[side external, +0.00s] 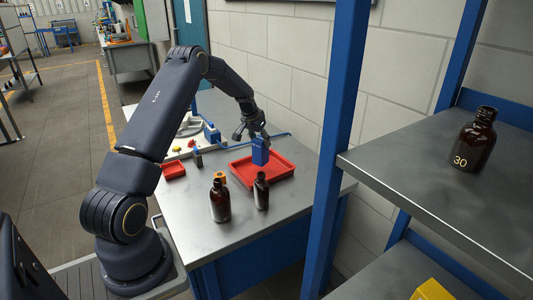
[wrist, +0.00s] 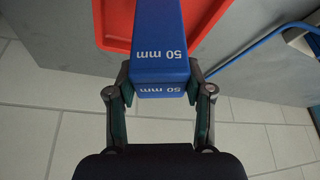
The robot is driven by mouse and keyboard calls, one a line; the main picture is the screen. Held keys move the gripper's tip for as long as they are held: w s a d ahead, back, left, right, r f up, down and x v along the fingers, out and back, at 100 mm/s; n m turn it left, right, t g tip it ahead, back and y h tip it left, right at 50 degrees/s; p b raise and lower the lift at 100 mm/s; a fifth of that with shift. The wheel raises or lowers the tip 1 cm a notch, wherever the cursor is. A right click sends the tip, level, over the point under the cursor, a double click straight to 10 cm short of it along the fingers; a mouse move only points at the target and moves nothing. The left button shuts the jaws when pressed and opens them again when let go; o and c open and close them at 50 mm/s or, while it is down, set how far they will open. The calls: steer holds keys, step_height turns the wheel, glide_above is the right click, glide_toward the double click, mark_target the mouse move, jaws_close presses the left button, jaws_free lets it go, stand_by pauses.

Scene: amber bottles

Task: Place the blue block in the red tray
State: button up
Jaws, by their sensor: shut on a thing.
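The blue block (side external: 261,151) is marked "50 mm" in the wrist view (wrist: 160,48). My gripper (side external: 256,134) is shut on the block, with one finger on each side of it in the wrist view (wrist: 161,95). In the side view the block is upright and appears to be held above the larger red tray (side external: 285,175). Part of that tray shows behind the block at the top of the wrist view (wrist: 113,22). The block hides some of the tray, and I cannot tell the exact gap between them.
A smaller red tray (side external: 174,170) lies at the left. A blue post (side external: 335,140) and shelf (side external: 440,190) with another bottle (side external: 474,142) are at right.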

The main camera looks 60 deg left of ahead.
steer(key=shift+w+a+f, duration=0.2)
steer(key=shift+w+f, duration=0.15)
steer(key=shift+f, duration=1.7)
steer(key=shift+f, duration=0.15)
steer(key=o, duration=1.3)
